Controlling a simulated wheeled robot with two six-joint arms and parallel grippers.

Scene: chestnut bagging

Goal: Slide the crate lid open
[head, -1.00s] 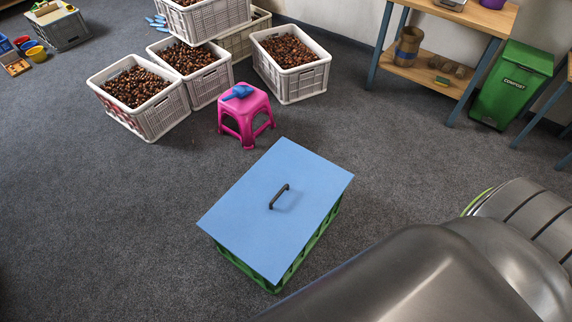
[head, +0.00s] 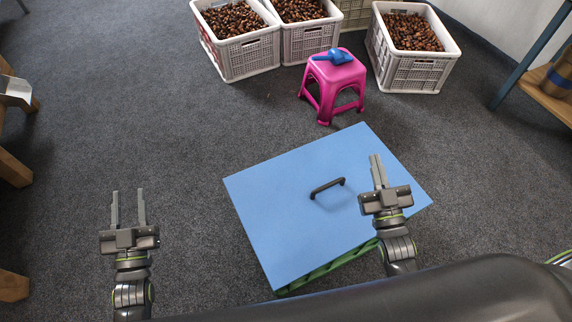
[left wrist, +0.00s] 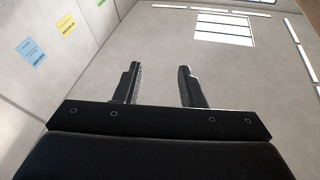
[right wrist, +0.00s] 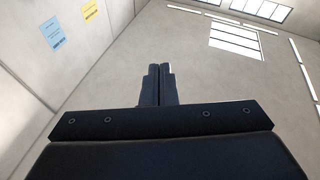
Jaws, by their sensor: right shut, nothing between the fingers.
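A flat blue lid (head: 290,215) covers the green crate (head: 330,266) on the floor in front of me. A dark bar handle (head: 327,188) stands on the lid, right of its middle. Most of the crate is hidden under the lid. My right gripper (head: 378,172) is shut and empty; in the head view it appears over the right part of the lid, right of the handle and apart from it. My left gripper (head: 128,207) is open and empty, left of the lid over bare floor. The wrist views show only walls and ceiling beyond the fingers.
A pink stool (head: 336,80) with a blue scoop (head: 333,57) on it stands just beyond the lid. White crates of chestnuts (head: 416,68) stand behind it. Wooden furniture is at the left edge and a shelf (head: 545,95) at the right. The floor left of the lid is clear.

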